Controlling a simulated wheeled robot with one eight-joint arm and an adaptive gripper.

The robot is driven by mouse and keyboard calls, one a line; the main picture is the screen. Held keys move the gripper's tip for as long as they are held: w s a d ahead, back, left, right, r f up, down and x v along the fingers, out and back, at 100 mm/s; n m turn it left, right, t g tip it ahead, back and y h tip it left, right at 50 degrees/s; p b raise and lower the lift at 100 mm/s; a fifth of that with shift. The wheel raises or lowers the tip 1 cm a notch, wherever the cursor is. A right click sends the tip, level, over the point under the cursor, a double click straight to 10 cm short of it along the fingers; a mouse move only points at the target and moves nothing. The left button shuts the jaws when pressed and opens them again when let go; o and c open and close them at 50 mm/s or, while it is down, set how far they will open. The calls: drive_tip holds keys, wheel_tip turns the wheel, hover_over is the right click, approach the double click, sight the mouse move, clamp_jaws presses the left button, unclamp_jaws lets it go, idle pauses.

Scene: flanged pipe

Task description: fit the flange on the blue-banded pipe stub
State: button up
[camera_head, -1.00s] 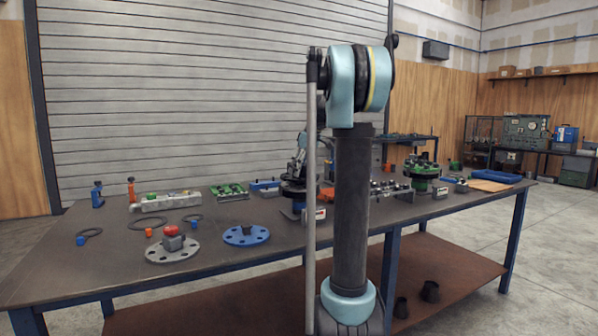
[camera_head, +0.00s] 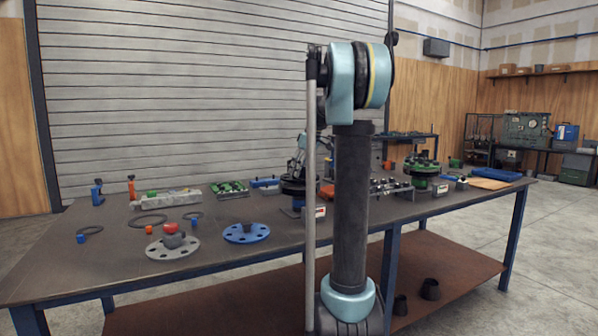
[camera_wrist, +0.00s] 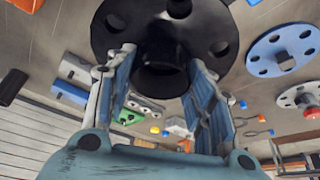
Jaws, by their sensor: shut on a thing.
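In the wrist view a black flange (camera_wrist: 145,32) with bolt holes faces the camera. My gripper (camera_wrist: 162,62) is shut on its narrower hub, with one blue-lined finger on each side. In the head view my gripper (camera_head: 299,168) is small, partly behind my own arm, with the dark flange (camera_head: 291,187) held level under it.
A grey flange (camera_head: 157,250) and a blue flange (camera_head: 234,236) lie on the bench (camera_head: 120,262) at the front left. A green flanged assembly (camera_head: 421,168) stands to the right. Rings and small blocks lie at the left. The front left corner is clear.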

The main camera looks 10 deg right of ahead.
drive_tip(key=shift+f, duration=0.4)
idle(0.4)
drive_tip(key=o, duration=1.6)
drive_tip(key=shift+c, duration=0.2)
drive_tip(key=w+a+r+v, duration=0.1)
drive_tip(key=w+a+v, duration=0.1)
drive_tip(key=v, duration=1.8)
drive_tip(key=shift+r, duration=0.2)
drive_tip(key=shift+w, duration=0.1)
